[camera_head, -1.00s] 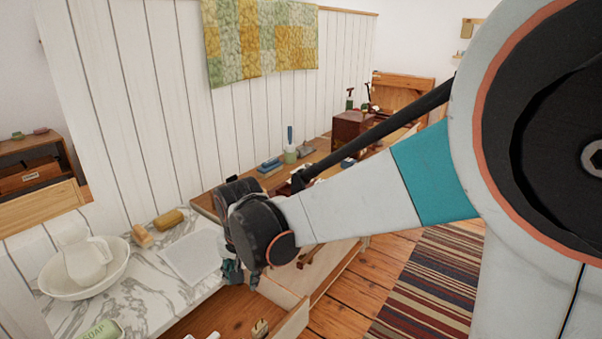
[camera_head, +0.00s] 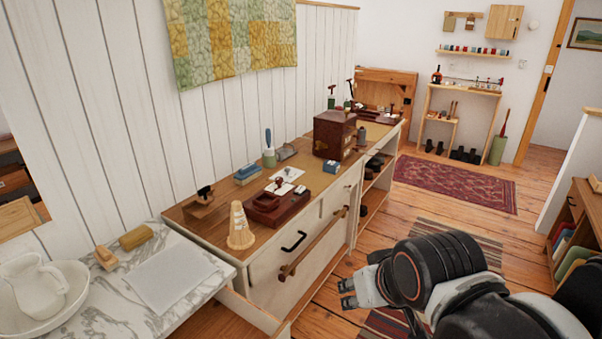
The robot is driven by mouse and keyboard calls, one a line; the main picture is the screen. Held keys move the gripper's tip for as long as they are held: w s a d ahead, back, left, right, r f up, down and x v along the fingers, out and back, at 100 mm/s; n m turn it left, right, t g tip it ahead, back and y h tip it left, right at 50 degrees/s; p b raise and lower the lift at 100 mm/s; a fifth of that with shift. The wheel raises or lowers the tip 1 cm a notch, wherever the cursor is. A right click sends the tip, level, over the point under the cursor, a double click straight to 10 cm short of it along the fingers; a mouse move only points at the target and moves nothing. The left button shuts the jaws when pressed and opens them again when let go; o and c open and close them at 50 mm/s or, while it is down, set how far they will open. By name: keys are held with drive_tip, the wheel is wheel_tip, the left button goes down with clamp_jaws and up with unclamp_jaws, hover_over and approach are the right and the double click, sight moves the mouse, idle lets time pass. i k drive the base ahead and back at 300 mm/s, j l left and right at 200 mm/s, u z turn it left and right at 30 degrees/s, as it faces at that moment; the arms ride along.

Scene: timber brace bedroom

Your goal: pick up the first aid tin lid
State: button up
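I cannot make out a first aid tin or its lid in this view. My gripper (camera_head: 347,292) is at the lower right, in front of the wooden cabinet (camera_head: 268,268) and above the floor. It points left and nothing shows between its fingers. The fingers are small and partly dark, so I cannot tell how far apart they are.
The cabinet top holds a dark wooden box (camera_head: 334,136), a red-brown tray (camera_head: 276,205), a pale wooden cone (camera_head: 240,227) and blue boxes (camera_head: 247,173). A marble top (camera_head: 120,306) with a jug (camera_head: 38,286) is left. Floor beyond my arm has rugs (camera_head: 455,186).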

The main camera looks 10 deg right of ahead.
sight(288, 174)
drive_tip(key=j+u, duration=0.2)
drive_tip(key=u, duration=1.25)
drive_tip(key=i+l+z, duration=0.35)
drive_tip(key=i+l, duration=0.25)
drive_tip(key=l, duration=0.6)
drive_tip(key=i+l+z, duration=0.4)
drive_tip(key=i+l, duration=0.35)
drive_tip(key=l, duration=0.25)
drive_tip(key=i+l+z, duration=0.35)
drive_tip(key=i+l, duration=0.45)
